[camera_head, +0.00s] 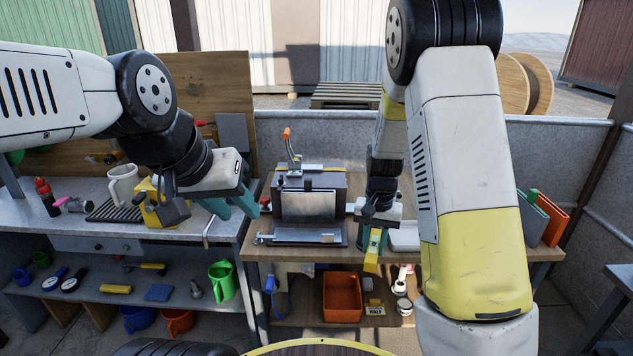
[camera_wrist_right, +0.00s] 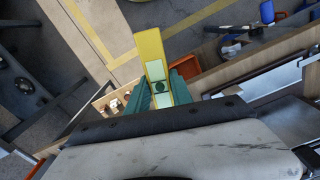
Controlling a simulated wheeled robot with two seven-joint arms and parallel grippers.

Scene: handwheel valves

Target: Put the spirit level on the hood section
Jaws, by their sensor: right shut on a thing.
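A yellow bar, which looks like the spirit level (camera_head: 372,252), hangs from my right gripper (camera_head: 376,232) in front of the right-hand bench. In the right wrist view the level (camera_wrist_right: 150,50) is clamped between the teal fingers of that gripper (camera_wrist_right: 160,88) and sticks out past them. A bright sheet-metal panel (camera_head: 308,206), which may be the hood section, stands in a dark bending machine (camera_head: 327,181) on the bench, left of the level. My left gripper (camera_head: 232,205) is open and empty over the gap between the benches.
An orange bin (camera_head: 342,297) is on the shelf below. A mug (camera_head: 123,185) stands on the left bench.

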